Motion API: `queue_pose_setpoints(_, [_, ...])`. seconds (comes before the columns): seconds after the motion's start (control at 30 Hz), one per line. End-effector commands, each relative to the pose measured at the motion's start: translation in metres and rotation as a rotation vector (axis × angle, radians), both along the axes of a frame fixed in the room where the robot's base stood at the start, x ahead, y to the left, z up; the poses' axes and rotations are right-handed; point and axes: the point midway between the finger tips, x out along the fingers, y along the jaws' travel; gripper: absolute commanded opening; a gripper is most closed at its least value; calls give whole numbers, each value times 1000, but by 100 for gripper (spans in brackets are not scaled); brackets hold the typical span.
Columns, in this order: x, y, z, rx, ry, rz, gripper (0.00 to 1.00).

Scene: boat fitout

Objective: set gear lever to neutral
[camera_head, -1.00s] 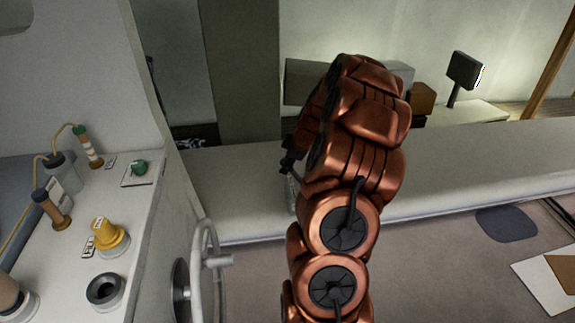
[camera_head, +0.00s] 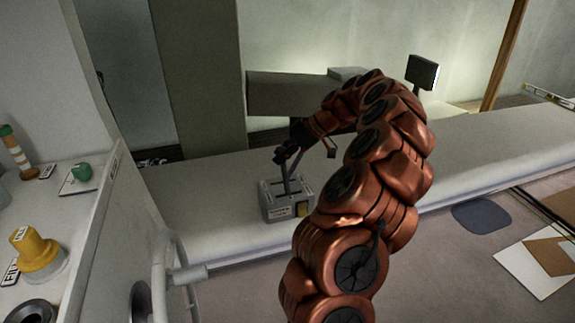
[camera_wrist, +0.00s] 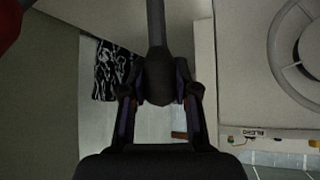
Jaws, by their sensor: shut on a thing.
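The gear lever (camera_head: 287,178) is a thin grey stick that rises from a small grey control box (camera_head: 279,212) with slots on its top face and a yellowish patch on its front. The box sits on the pale ledge. My gripper (camera_head: 287,156) is at the lever's upper end. In the wrist view my gripper (camera_wrist: 159,85) is shut on the dark rounded knob of the gear lever (camera_wrist: 157,70), with one finger on each side. The lever stands nearly upright with a slight tilt. Its exact slot position is too small to tell.
A white console (camera_head: 100,200) at the left carries a yellow knob (camera_head: 36,248) and a green knob (camera_head: 82,172). A handwheel (camera_wrist: 303,50) shows at the right of the wrist view. A dark box-shaped fitting (camera_head: 288,93) stands behind the ledge (camera_head: 215,190), which is clear further right.

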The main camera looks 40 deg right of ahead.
Motion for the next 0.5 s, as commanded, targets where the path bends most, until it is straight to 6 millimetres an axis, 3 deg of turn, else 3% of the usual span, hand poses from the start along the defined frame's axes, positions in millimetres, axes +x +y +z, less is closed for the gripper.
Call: queue_pose_setpoints(0.5, [-5,-12,-3,-6,10,17,0])
